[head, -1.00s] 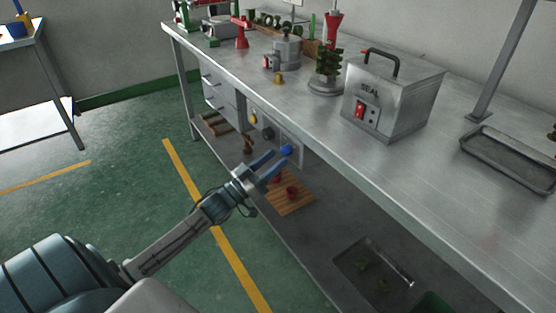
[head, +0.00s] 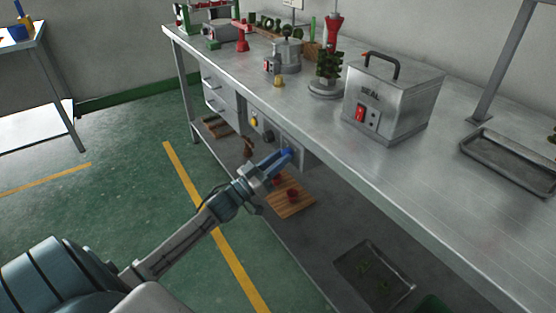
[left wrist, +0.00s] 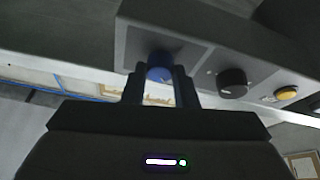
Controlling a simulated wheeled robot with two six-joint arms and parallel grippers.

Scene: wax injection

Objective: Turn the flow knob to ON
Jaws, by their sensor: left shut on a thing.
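The blue knob (head: 287,153) is on the panel (head: 301,158) under the bench's front edge. It also shows in the left wrist view (left wrist: 159,66), between the fingers. My left gripper (head: 281,160) is shut on the blue knob, with one finger on each side. The fingers hide part of the knob, and its label and exact angle are not readable. My right gripper is not in view.
A black knob (left wrist: 232,82) and a yellow button (left wrist: 286,93) sit beside the blue knob on the panel. The steel bench top (head: 420,180) overhangs above. A wooden board (head: 290,206) with red cups lies on the lower shelf.

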